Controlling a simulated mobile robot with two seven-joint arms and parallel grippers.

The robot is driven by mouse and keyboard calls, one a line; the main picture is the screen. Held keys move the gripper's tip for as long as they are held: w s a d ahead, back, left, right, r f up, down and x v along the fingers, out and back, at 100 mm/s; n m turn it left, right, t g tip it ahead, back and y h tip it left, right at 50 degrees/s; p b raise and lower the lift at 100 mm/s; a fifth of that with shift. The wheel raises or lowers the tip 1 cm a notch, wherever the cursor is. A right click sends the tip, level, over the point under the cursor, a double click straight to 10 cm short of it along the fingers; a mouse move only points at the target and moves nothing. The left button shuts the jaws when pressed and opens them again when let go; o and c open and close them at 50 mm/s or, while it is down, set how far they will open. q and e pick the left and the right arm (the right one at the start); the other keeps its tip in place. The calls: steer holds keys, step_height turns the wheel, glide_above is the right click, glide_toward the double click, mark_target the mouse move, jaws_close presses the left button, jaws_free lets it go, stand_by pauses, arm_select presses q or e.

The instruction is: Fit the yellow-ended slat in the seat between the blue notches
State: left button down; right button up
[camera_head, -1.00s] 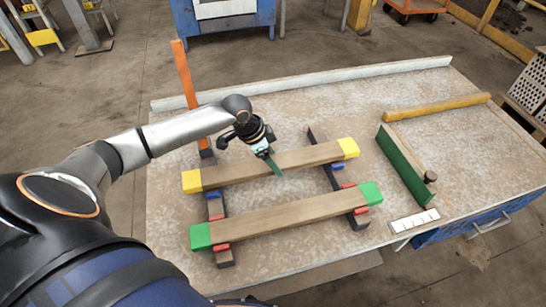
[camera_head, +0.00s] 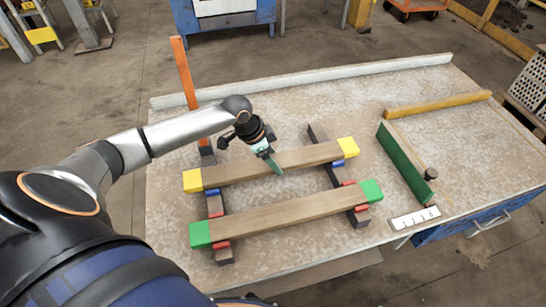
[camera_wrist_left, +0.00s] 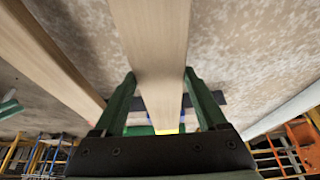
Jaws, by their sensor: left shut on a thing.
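The yellow-ended slat (camera_head: 240,171) is a wooden bar with a yellow block at each end. It lies across two dark rails (camera_head: 229,256) in the head view. Blue notch pieces show along its near side, at the left rail (camera_head: 212,191) and the right rail (camera_head: 337,163). I cannot tell whether the slat rests fully down between them. My left gripper (camera_head: 275,165) is shut on the slat near its middle. In the left wrist view, its two green fingers (camera_wrist_left: 160,98) stand on either side of the slat (camera_wrist_left: 152,40). My right gripper is not in view.
A green-ended slat (camera_head: 290,215) lies parallel on the near side, beside red notch pieces (camera_head: 221,244). An orange upright (camera_head: 184,72) stands at the left rail's far end. A green board (camera_head: 403,163), a yellow bar (camera_head: 437,105) and a white strip (camera_head: 310,83) occupy the table's right and back.

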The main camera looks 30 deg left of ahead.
arm_select(q)
steer(key=shift+f, duration=0.5)
jaws_free()
steer(key=shift+f, duration=0.1)
steer(key=p+v, duration=0.2)
steer(key=v, duration=1)
steer(key=shift+r, duration=0.3)
steer(key=shift+p, duration=0.3)
